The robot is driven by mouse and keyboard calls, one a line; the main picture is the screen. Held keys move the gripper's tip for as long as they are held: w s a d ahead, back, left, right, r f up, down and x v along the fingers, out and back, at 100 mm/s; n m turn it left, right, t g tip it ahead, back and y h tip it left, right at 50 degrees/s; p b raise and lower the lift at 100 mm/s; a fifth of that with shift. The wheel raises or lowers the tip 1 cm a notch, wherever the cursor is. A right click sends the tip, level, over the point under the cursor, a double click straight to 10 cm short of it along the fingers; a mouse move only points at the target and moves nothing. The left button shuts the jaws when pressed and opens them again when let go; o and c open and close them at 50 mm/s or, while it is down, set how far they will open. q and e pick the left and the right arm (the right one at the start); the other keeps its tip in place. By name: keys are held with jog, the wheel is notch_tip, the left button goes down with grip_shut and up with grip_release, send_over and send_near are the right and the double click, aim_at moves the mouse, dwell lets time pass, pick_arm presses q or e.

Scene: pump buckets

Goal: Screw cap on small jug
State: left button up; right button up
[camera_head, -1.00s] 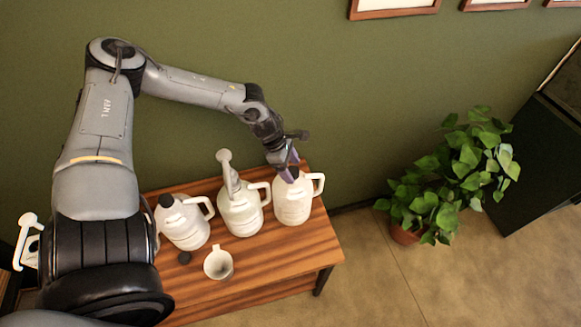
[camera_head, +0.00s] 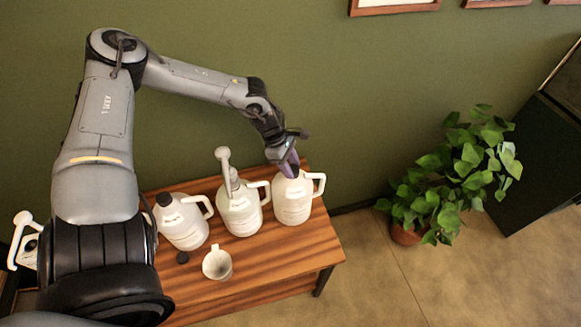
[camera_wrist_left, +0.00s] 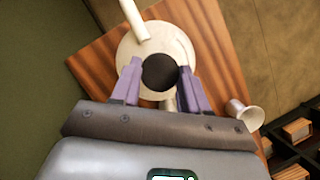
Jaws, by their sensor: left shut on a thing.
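My left gripper (camera_head: 290,168) reaches down to the mouth of the right-hand white jug (camera_head: 293,207) on the wooden table. In the left wrist view its purple fingers (camera_wrist_left: 160,78) are shut on a round black cap (camera_wrist_left: 160,72), one finger on each side. The white jug (camera_wrist_left: 178,45) shows beneath the cap, with its handle toward the top of that view. The cap sits over the jug's mouth, but I cannot tell whether it is threaded on. In the head view the fingers mostly hide the cap. My right gripper is not in view.
A middle jug (camera_head: 240,215) with a white pump (camera_head: 224,165) and a left jug (camera_head: 183,230) with a black cap stand beside it. A loose black cap (camera_head: 182,257) and a small white cup (camera_head: 217,264) are at the front. The table's (camera_head: 285,262) right front is clear.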

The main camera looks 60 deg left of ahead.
pick_arm(q)
jog(key=shift+f+m+g+h+b, duration=0.1)
jog(key=shift+m+g+h+b, duration=0.4)
jog(key=shift+m+b, duration=1.5)
jog(key=shift+m+g+b, duration=0.9)
jog(key=shift+m+b, duration=0.9)
jog(key=shift+b, duration=0.1)
jog(key=m+g+b, duration=0.1)
jog(key=m, duration=0.1)
jog(key=shift+m+b, duration=0.3)
jog(key=shift+m+g, duration=0.5)
jog(key=shift+m, duration=0.9)
jog(key=o, duration=1)
jog(key=shift+b, duration=0.3)
